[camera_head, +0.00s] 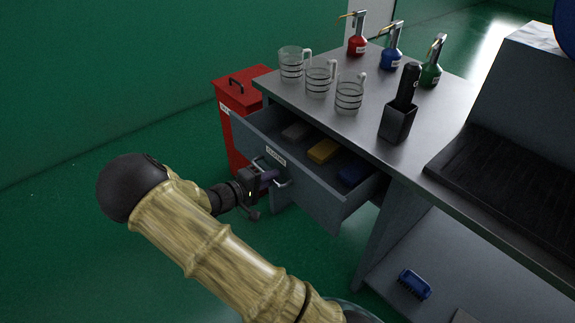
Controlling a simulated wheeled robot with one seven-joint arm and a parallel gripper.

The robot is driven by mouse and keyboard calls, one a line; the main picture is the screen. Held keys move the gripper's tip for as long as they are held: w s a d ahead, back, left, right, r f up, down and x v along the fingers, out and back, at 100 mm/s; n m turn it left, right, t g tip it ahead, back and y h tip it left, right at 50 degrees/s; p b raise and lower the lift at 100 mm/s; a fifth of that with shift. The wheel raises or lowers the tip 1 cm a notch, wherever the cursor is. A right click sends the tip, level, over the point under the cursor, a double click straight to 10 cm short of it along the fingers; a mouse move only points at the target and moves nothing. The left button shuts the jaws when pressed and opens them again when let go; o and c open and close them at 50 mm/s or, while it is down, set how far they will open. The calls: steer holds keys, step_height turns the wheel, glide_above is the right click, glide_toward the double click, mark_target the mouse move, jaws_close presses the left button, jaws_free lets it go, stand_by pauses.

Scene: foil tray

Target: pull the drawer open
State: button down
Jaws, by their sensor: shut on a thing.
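The grey drawer (315,190) under the counter stands pulled out, with its inside showing. A grey block (297,131), a yellow block (323,151) and a blue block (354,172) lie in it. A label (276,155) is on its front panel. My gripper (268,180) is at the front panel and shut on the metal bar handle (283,182). The fingers and part of the handle overlap in view, so their exact contact is partly hidden.
Glass mugs (319,78), red, blue and green bottles (391,57) and a dark holder (397,122) stand on the counter (360,130). A red bin (238,101) stands left of the drawer. A blue brush (414,284) lies on the lower shelf. Green floor is clear at left.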

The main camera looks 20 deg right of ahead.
steer(key=f+p+v, duration=0.1)
steer(key=f+v, duration=0.1)
steer(key=v, duration=0.7)
steer(key=shift+a, duration=0.25)
steer(key=shift+s, duration=0.1)
steer(key=c, duration=1.6)
jaws_free()
steer(key=shift+o, duration=0.2)
steer(key=p+v, duration=0.2)
steer(key=v, duration=1.5)
steer(key=shift+a+p, duration=0.25)
steer(key=shift+p, duration=0.1)
steer(key=shift+d, duration=0.1)
